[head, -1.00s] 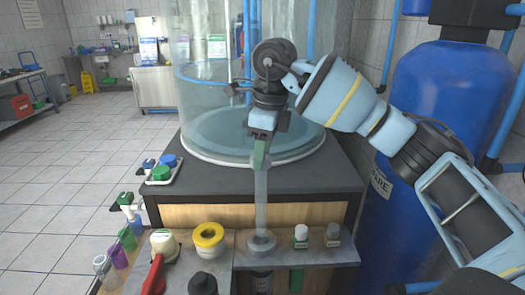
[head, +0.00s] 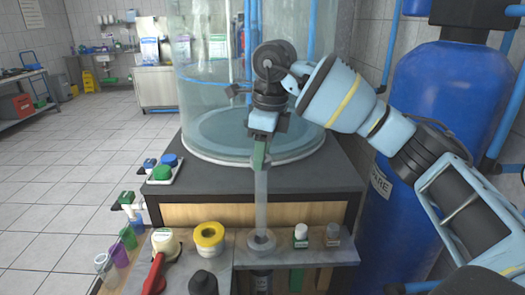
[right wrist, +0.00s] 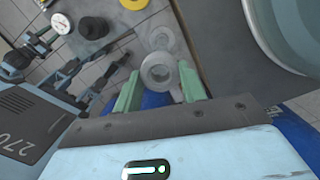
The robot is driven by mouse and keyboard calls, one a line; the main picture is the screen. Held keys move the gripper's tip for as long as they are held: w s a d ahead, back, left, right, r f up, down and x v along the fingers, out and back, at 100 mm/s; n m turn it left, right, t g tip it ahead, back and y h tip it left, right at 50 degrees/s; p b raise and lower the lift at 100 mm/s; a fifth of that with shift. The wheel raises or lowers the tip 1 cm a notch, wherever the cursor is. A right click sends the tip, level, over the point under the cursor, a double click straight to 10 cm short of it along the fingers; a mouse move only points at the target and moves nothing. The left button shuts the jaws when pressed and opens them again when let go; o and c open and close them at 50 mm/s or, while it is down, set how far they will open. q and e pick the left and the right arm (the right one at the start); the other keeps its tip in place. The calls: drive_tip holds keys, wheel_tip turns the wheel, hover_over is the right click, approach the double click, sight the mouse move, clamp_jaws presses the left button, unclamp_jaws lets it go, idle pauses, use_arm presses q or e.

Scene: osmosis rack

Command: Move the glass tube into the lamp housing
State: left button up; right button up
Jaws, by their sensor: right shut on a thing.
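The glass tube (head: 261,198) is clear and stands upright in the head view. My right gripper (head: 260,160) comes down from above and its green fingers are shut on the tube's upper part. The tube's lower end meets the round grey collar of the lamp housing (head: 261,242) at the front shelf. I cannot tell how far the end sits inside the collar. In the right wrist view a pale ring shows between the green fingers of my right gripper (right wrist: 160,92). My left gripper is not in view.
A large clear tank (head: 215,105) stands behind. A tall blue vessel (head: 445,105) is at the right.

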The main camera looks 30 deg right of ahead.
sight(262, 196)
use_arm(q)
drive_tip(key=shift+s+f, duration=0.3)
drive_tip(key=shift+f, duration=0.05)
use_arm(e)
wheel_tip(262, 196, down, 4)
drive_tip(key=shift+f, duration=0.1)
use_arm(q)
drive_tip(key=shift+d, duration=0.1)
use_arm(e)
drive_tip(key=shift+f, duration=0.4)
drive_tip(key=shift+f+b, duration=0.4)
drive_tip(key=shift+f, duration=2.2)
drive_tip(key=shift+f+b, duration=0.35)
drive_tip(key=shift+f, duration=0.5)
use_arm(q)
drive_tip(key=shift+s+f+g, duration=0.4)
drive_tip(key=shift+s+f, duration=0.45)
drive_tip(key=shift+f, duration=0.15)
